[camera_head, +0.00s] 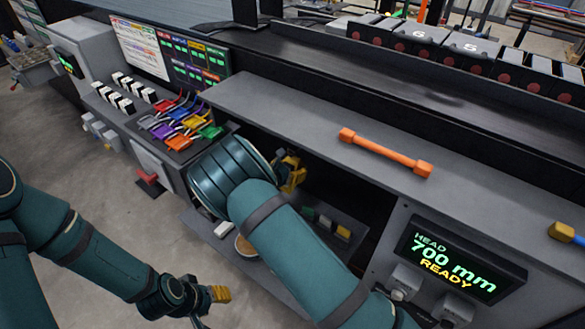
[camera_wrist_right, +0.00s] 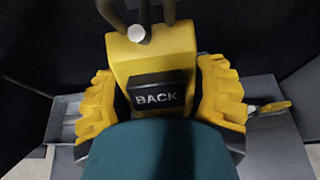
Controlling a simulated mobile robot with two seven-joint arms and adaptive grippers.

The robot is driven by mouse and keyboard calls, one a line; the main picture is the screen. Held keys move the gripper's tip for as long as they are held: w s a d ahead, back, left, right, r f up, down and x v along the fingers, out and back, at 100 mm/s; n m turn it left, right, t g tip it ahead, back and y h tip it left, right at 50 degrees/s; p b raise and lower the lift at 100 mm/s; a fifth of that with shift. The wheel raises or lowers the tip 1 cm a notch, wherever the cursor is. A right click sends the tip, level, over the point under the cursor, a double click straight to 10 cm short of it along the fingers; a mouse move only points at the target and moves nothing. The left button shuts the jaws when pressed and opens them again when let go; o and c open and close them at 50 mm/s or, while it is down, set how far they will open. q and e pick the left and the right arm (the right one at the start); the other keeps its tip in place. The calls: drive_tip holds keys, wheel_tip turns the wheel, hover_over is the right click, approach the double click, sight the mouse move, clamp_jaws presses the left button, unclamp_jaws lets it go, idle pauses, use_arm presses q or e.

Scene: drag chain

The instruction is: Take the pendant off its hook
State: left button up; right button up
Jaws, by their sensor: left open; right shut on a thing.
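The pendant (camera_wrist_right: 150,55) is a yellow box with a dark panel reading "BACK". It stands upright in the middle of the right wrist view. My right gripper (camera_wrist_right: 160,105) is shut on it, with one ridged yellow finger on each side. Dark curved prongs (camera_wrist_right: 142,12) meet the pendant's top beside a small white knob; I cannot tell whether they are its hook. In the head view my right gripper (camera_head: 292,172) reaches under the grey shelf, and my arm hides most of the spot. My left gripper (camera_head: 220,294) is open and empty, low over the floor.
An orange bar (camera_head: 385,152) lies on the grey shelf (camera_head: 300,115) above my right gripper. Dark walls close in around the pendant. A display reading "700 mm READY" (camera_head: 450,262) is at right. The floor by my left gripper is clear.

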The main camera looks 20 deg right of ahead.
drive_tip(key=s+a, duration=0.5)
drive_tip(key=a, duration=0.1)
drive_tip(key=shift+a+r+p, duration=0.15)
drive_tip(key=shift+a+p, duration=0.2)
idle(1.5)
drive_tip(key=shift+s, duration=0.1)
drive_tip(key=shift+s, duration=0.1)
